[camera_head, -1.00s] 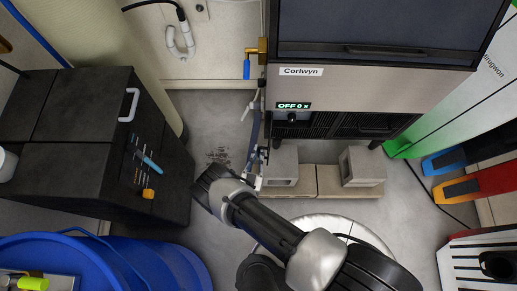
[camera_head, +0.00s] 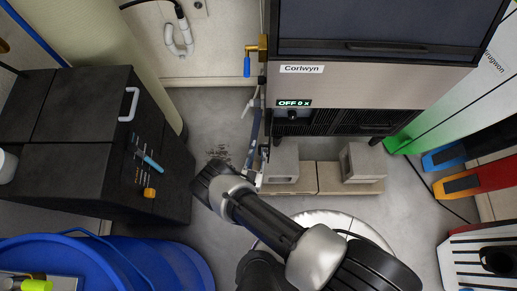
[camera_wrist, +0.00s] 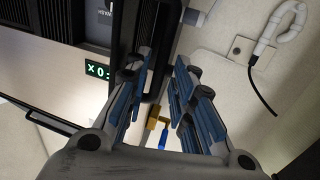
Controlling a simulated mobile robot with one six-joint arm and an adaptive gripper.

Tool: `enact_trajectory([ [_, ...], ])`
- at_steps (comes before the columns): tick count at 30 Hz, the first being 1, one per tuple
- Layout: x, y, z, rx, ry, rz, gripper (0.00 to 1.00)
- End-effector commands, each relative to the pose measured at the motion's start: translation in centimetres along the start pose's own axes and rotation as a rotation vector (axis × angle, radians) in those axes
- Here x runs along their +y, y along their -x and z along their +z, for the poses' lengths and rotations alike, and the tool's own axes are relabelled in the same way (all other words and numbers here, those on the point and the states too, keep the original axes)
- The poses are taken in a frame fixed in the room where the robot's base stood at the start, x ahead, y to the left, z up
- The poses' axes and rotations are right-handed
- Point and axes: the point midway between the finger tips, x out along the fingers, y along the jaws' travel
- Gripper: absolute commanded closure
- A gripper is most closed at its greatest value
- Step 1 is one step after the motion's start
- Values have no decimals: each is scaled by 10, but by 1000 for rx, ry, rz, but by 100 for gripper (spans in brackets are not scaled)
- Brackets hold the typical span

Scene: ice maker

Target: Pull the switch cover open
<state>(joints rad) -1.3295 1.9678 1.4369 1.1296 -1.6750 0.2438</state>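The ice maker (camera_head: 385,87) has a lit display reading OFF (camera_head: 293,103). The small dark switch area (camera_head: 292,115) sits just below the display; I cannot make out whether its cover is open. The wrist view shows the display upside down (camera_wrist: 97,71) and the switch area (camera_wrist: 106,17) at the upper left edge, partly cut off. My gripper (camera_wrist: 157,75) has its two blue-padded fingers apart with nothing held between them. In the head view my gripper (camera_head: 256,130) is at the front left corner of the ice maker, left of the switch and apart from it.
A brass valve with a blue handle (camera_head: 247,66) is on the wall left of the ice maker. Concrete blocks (camera_head: 284,165) stand below it. A black cabinet (camera_head: 70,165) and a blue bin (camera_head: 150,265) are at the left. Skis (camera_head: 475,185) lean at the right.

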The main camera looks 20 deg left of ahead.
Motion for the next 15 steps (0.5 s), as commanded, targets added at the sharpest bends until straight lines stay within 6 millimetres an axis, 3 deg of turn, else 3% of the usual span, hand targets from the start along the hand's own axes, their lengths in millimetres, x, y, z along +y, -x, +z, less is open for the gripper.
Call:
enact_trajectory([
  [1, -4, -2, -8, 21, -8, 0, 77],
  [8, -5, 7, -7, 19, -6, -4, 77],
  [15, -6, 51, -4, 10, 0, -11, 77],
])
